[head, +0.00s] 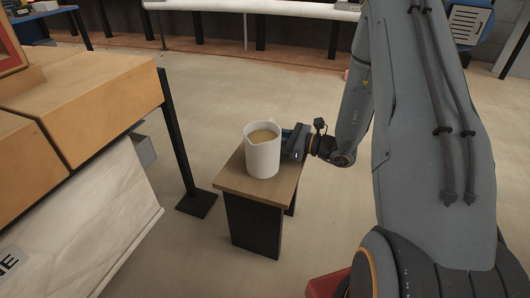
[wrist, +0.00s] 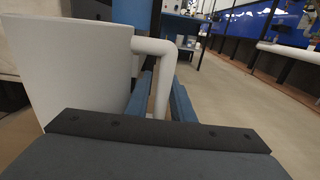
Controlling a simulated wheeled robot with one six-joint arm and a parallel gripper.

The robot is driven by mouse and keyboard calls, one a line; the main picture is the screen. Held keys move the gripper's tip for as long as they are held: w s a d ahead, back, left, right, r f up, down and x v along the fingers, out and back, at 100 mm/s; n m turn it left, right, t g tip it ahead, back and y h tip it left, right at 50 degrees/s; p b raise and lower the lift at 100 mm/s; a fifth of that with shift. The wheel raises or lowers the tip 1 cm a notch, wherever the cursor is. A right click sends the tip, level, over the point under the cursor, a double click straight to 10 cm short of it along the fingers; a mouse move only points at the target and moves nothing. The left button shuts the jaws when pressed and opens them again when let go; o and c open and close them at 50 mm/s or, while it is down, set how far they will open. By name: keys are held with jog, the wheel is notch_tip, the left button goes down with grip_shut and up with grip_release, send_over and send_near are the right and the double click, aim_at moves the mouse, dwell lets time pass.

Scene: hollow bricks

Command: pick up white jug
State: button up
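The white jug (head: 263,153) stands upright on a small wood-topped stool (head: 236,185) in the head view. It holds a tan, coffee-like content. In the wrist view the jug (wrist: 75,70) fills the left side, with its handle (wrist: 163,80) facing me. My gripper (head: 288,140) is at the jug's right side. The fingertips are partly hidden behind the jug in the head view.
A wooden bench (head: 85,105) with a dark leg (head: 185,140) stands to the left of the stool. Open concrete floor (head: 230,70) lies behind the stool. A long white-topped table (head: 290,9) runs along the back.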

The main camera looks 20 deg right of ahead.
grip_shut()
dwell(1.4)
